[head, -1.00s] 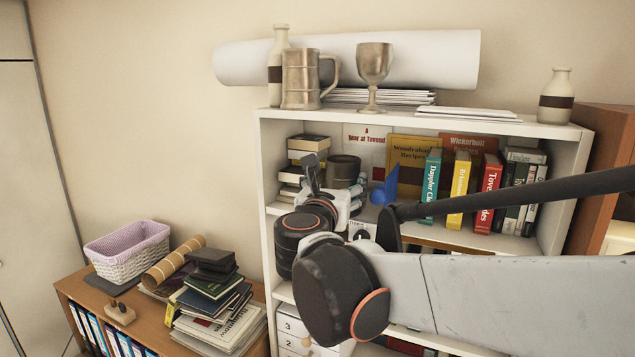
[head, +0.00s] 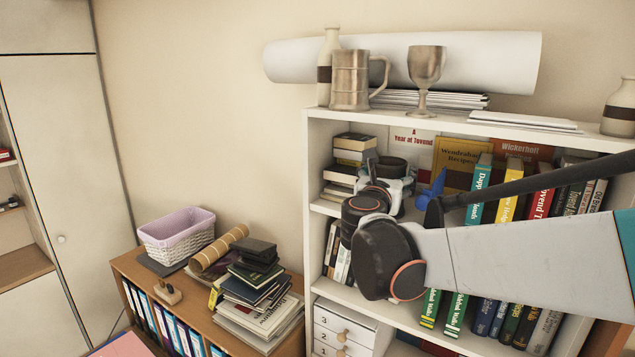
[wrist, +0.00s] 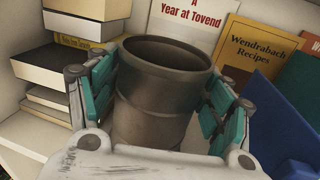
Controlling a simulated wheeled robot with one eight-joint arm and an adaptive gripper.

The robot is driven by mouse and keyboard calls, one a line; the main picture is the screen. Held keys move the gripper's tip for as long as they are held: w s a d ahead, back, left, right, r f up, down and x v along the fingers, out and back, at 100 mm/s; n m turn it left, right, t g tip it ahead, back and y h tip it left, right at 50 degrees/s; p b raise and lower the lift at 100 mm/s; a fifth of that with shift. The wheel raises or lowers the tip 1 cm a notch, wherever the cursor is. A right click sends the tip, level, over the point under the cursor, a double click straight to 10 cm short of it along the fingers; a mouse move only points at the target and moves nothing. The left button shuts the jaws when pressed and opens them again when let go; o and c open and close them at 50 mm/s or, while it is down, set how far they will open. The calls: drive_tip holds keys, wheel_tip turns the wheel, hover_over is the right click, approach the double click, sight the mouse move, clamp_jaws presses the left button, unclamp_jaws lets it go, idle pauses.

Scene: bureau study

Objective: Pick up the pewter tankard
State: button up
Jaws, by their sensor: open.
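A pewter-coloured tankard (head: 350,80) with a handle on its right stands upright on top of the white bookcase. A second, darker metal vessel (head: 393,163), banded and open-topped, stands inside the upper shelf bay, partly hidden by my gripper. In the wrist view this dark vessel (wrist: 163,85) is upright between the teal finger pads of my gripper (wrist: 160,100). No handle shows on it. My gripper (head: 390,178) is open, with one finger on each side of the vessel. Contact with the pads cannot be told. The vessel's base is hidden by the gripper body.
Books (wrist: 62,62) are stacked left of the vessel, and a blue object (wrist: 278,120) stands close to its right. A goblet (head: 425,72) and bottles stand on the bookcase top. A low cabinet (head: 135,268) with a basket (head: 178,240) is at left.

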drive_tip(key=shift+c, duration=0.3)
drive_tip(key=c, duration=1)
drive_tip(key=shift+a+r, duration=0.1)
